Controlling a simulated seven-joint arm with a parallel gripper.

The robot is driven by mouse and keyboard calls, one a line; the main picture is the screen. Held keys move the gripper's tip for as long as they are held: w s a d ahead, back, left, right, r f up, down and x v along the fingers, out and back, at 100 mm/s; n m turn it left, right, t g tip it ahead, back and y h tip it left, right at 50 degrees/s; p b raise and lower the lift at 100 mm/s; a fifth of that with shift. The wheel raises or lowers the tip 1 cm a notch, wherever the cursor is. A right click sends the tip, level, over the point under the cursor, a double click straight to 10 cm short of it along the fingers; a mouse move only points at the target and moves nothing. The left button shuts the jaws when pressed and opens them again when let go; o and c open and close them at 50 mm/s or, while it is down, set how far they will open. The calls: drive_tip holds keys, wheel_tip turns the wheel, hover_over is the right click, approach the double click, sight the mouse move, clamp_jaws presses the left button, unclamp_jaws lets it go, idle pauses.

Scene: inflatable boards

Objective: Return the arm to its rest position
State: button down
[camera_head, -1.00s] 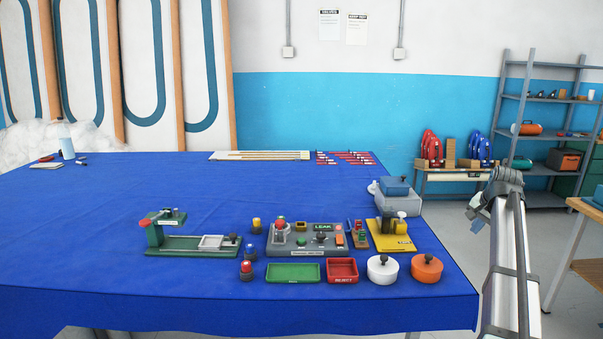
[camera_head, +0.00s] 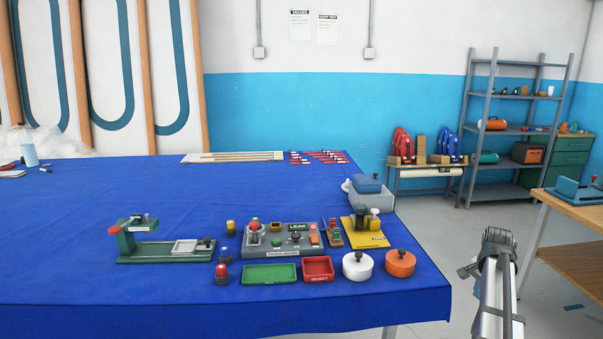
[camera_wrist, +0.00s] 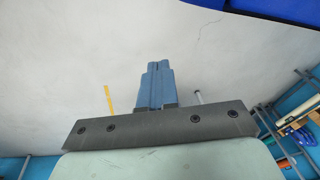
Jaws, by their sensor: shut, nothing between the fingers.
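My gripper (camera_wrist: 157,68) shows in the wrist view as two blue fingers pressed together, shut with nothing between them. It is over bare pale floor, clear of any object. In the head view my arm (camera_head: 497,285) stands at the right, past the right edge of the blue-covered table (camera_head: 130,205). The gripper's fingers cannot be made out in that view.
A wooden bench (camera_head: 570,210) stands at the right. Floor between is open.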

drive_tip(key=s+a+f+n+g, duration=0.3)
drive_tip(key=s+a+f, duration=0.5)
drive_tip(key=f, duration=0.4)
drive_tip(key=s+a+f+n+g, duration=0.2)
drive_tip(key=s+a+f, duration=0.4)
drive_tip(key=a+f, duration=0.45)
drive_tip(key=s+a+f+n+g, duration=0.3)
drive_tip(key=s+a+f, duration=0.55)
drive_tip(key=f, duration=0.35)
drive_tip(key=s+a+f+n+y, duration=0.1)
drive_tip(key=s+a+f+n, duration=0.5)
drive_tip(key=s+a+f, duration=0.7)
drive_tip(key=s+a, duration=0.2)
drive_tip(key=s, duration=0.2)
drive_tip(key=shift+g, duration=0.3)
drive_tip(key=shift+s, duration=0.1)
